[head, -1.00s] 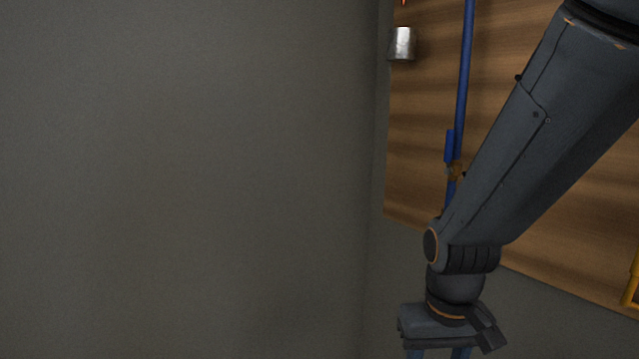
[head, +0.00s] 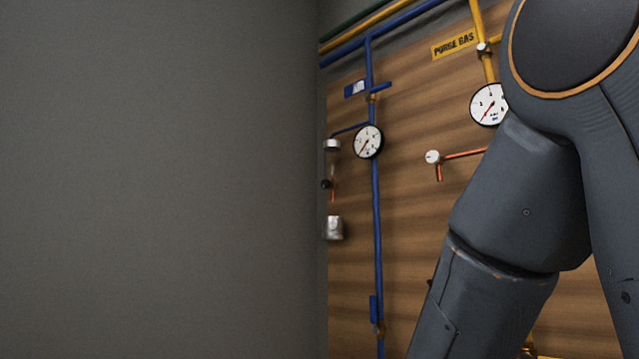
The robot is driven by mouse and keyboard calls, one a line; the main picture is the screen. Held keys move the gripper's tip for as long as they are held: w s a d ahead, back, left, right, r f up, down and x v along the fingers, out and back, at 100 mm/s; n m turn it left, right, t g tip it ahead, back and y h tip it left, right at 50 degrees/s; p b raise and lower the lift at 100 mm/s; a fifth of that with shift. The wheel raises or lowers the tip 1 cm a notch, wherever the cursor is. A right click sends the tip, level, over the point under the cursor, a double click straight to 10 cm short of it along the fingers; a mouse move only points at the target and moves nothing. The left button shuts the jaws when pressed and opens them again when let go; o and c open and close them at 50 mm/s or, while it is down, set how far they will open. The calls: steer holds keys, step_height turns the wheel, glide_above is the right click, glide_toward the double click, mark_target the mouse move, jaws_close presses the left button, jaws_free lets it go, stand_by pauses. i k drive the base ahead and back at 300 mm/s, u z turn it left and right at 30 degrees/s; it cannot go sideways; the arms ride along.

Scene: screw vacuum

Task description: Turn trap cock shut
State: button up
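No part here carries a readable trap cock label, so I cannot tell for sure which valve it is. Low on the blue pipe (head: 377,220) is a brass valve (head: 380,329) with a blue lever (head: 373,309) lying along the pipe. Higher up, another blue lever (head: 383,87) sticks out across the same pipe. At the left edge of the wooden board, a small dark knob (head: 326,184) sits above a metal cup (head: 334,228). My gripper is out of view, below the frame; my arm fills the right side.
A white gauge (head: 368,142) sits on the blue pipe. To the right are a yellow pipe (head: 483,55), a PURGE GAS sign (head: 454,44) and a second gauge (head: 488,105). A plain grey wall (head: 160,180) fills the left. My arm hides part of the wooden board (head: 410,225).

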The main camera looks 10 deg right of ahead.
mark_target(325, 184)
steer(key=u, duration=1.4)
steer(key=i, duration=1.05)
steer(key=z, duration=1.05)
